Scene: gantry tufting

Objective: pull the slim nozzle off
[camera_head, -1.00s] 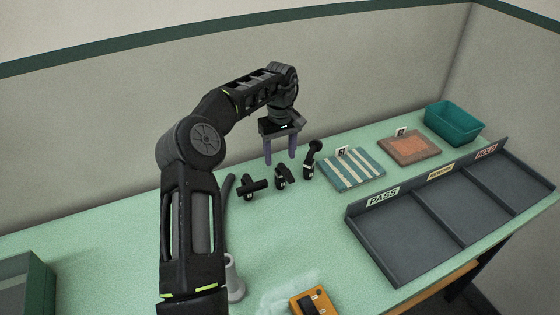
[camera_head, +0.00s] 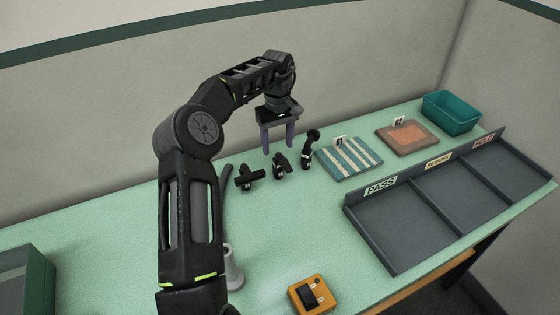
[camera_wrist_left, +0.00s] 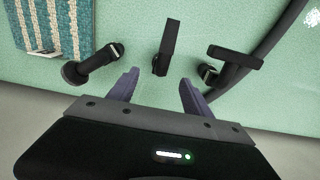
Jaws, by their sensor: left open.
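Several black nozzle-like pieces stand in a row on the green bench: a T-shaped one (camera_head: 249,179), a narrow angled one (camera_head: 280,168) and one with a round end (camera_head: 309,150). I cannot tell for certain which is the slim nozzle; the narrow middle one looks slimmest. In the left wrist view the middle piece (camera_wrist_left: 165,45) lies just beyond the gap between my fingertips. My left gripper (camera_head: 278,140) is open and empty, above and slightly behind the row. Its two purple fingers (camera_wrist_left: 159,82) point down, apart from the pieces. My right gripper is not in view.
A striped teal sample (camera_head: 348,160) lies right of the row. An orange box (camera_head: 311,293) is in front. The sorting tray (camera_head: 399,259) and teal bin (camera_head: 451,112) are at right.

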